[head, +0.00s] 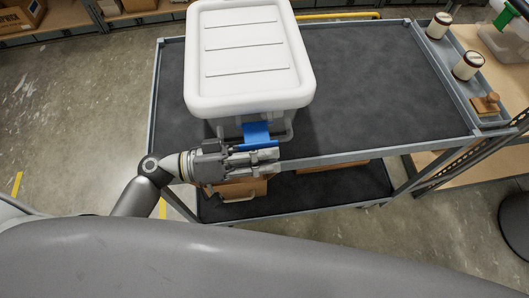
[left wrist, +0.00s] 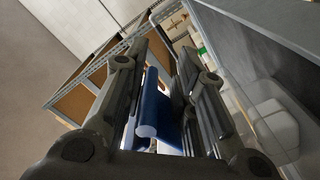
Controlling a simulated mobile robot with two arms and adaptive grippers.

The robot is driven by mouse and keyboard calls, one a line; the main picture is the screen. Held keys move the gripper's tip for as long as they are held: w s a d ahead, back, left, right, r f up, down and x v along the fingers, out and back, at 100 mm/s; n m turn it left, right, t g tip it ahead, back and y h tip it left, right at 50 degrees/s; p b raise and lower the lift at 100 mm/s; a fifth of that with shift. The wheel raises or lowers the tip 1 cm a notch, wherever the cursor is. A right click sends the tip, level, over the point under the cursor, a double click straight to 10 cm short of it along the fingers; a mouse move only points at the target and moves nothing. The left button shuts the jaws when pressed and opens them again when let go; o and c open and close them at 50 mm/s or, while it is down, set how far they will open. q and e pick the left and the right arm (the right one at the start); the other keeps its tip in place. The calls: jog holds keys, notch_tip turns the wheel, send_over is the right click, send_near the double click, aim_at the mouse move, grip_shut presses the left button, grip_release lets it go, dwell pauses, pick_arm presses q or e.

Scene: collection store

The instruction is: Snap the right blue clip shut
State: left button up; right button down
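A white lidded box (head: 250,60) stands on the cart's dark top. One blue clip (head: 257,133) shows on the box side nearest me, its flap sticking outward from below the lid rim. My left gripper (head: 266,160) is at the lower outer edge of this flap. In the left wrist view the blue clip (left wrist: 155,108) shows between the two spread fingers of the left gripper (left wrist: 160,75); the fingers look open, and contact cannot be made out. The box's far side is hidden, and no second clip shows. My right gripper is out of view.
The grey cart top (head: 370,80) is clear to the right of the box. A side tray (head: 480,112) holds two small jars (head: 467,66) and a wooden-handled stamp (head: 487,103). Cardboard boxes (head: 240,188) lie on the lower shelf, below the left gripper.

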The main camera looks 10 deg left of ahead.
pick_arm(q)
grip_shut()
jog(key=shift+w, duration=0.2)
jog(key=shift+r, duration=0.15)
